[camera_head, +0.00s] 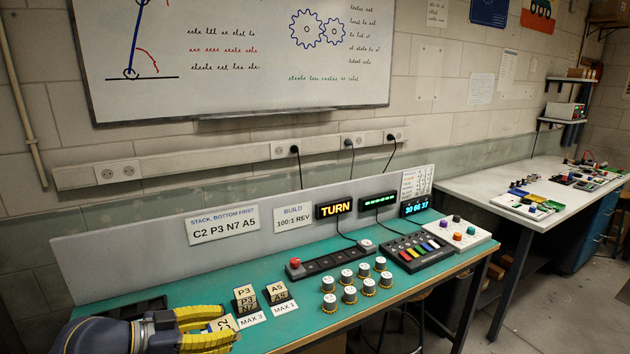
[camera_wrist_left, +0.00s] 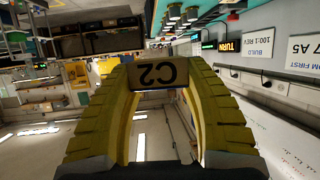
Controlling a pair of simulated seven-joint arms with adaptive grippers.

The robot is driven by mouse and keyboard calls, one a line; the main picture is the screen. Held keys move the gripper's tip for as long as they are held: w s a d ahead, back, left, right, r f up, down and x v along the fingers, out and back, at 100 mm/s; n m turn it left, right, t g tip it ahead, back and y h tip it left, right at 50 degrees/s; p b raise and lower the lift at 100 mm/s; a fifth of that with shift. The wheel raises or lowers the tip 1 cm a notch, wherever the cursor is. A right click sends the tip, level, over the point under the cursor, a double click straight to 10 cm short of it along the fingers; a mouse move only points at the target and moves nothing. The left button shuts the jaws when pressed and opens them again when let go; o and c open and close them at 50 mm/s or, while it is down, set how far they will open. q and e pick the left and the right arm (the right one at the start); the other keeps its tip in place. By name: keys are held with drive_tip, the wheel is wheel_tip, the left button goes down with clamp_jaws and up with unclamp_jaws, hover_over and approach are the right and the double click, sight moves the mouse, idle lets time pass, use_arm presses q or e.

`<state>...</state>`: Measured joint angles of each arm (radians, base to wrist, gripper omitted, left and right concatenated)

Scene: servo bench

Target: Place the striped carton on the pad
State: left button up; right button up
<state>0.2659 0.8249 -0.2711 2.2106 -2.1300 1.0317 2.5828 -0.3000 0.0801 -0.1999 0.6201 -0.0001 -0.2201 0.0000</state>
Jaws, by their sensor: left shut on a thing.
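My left gripper (camera_head: 224,327) has yellow ribbed fingers and is at the lower left of the head view. It is shut on a tan block marked C2 (camera_head: 220,324), near the left front of the green bench. In the left wrist view the C2 block (camera_wrist_left: 158,73) sits between the curved fingertips, its lettering upside down. I see no carton with clear stripes and no thing plainly a pad. Blocks marked P3 and N7 (camera_head: 245,299) stand just right of the gripper, by a MAX 3 card (camera_head: 252,319). A block marked A5 (camera_head: 277,292) stands beside them. My right gripper is not in view.
A dark tray (camera_head: 140,308) lies behind the left gripper. Several grey-and-yellow knobs (camera_head: 349,294) stand mid-bench. Behind them are a black strip with a red button (camera_head: 294,263) and a colored-key panel (camera_head: 420,250). A grey back panel (camera_head: 150,252) borders the bench.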

use_arm(q)
drive_tip(key=f, duration=0.1)
drive_tip(key=s+f, duration=0.1)
drive_tip(key=f, duration=0.1)
drive_tip(key=shift+s+a, duration=0.1)
drive_tip(key=shift+s, duration=0.15)
drive_tip(key=w+r, duration=0.1)
drive_tip(key=r, duration=0.1)
drive_tip(key=w+r, duration=0.2)
drive_tip(key=r, duration=0.1)
drive_tip(key=w+d+r, duration=0.1)
drive_tip(key=w+r, duration=0.1)
drive_tip(key=shift+r, duration=0.2)
drive_tip(key=w+d+r, duration=0.1)
drive_tip(key=w+r, duration=0.7)
drive_tip(key=w, duration=0.4)
drive_tip(key=m+g+h, duration=0.1)
drive_tip(key=m, duration=0.1)
hover_over(242, 292)
wheel_tip(242, 292, down, 2)
drive_tip(key=shift+f, duration=0.1)
wheel_tip(242, 292, down, 20)
drive_tip(key=shift+r, duration=0.25)
